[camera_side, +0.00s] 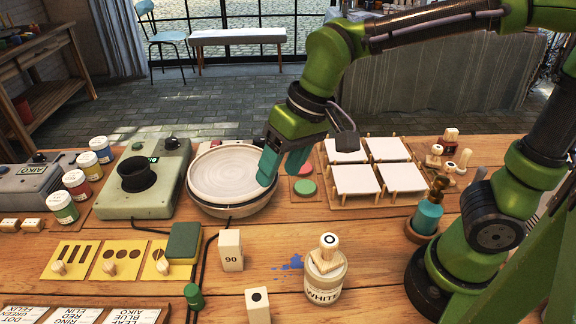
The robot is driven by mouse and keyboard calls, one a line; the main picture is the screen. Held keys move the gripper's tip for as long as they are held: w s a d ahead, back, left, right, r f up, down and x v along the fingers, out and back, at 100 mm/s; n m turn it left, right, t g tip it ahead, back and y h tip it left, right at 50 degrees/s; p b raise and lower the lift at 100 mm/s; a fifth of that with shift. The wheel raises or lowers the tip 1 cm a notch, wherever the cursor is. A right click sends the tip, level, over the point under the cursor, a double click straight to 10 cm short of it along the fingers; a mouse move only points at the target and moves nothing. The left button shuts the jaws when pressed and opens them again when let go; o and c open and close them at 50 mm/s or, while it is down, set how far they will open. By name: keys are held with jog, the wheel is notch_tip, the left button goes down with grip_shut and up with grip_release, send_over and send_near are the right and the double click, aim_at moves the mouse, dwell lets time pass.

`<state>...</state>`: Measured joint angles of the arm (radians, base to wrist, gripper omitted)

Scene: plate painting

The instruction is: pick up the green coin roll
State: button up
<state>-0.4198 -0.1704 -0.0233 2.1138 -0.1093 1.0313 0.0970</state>
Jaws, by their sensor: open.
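A small green cylinder (194,297), which looks like the green coin roll, stands on the table at the front, left of centre, beside a dark cable. My gripper (279,172) has teal fingers and is open, with nothing visible between them. It hangs over the right rim of the round pale wheel (205,204), behind and to the right of the green cylinder and well apart from it. I cannot tell its exact height.
Label cards (80,312) lie to the left. White tiles (356,179) stand behind.

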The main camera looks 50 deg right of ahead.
aim_at(191, 289)
jog(key=w+a+f+m+g+h, duration=0.1)
jog(key=w+a+f, duration=0.1)
jog(key=a, duration=0.8)
jog(key=w+a+f+m+g+h, duration=0.1)
jog(key=w+a+f+g+h, duration=0.15)
jog(key=a, duration=0.75)
jog(key=shift+m+t+y, duration=0.3)
jog(key=shift+t+y, duration=0.05)
jog(key=f, duration=1.7)
jog(key=shift+d+f, duration=0.1)
jog(key=shift+d, duration=0.25)
grip_shut()
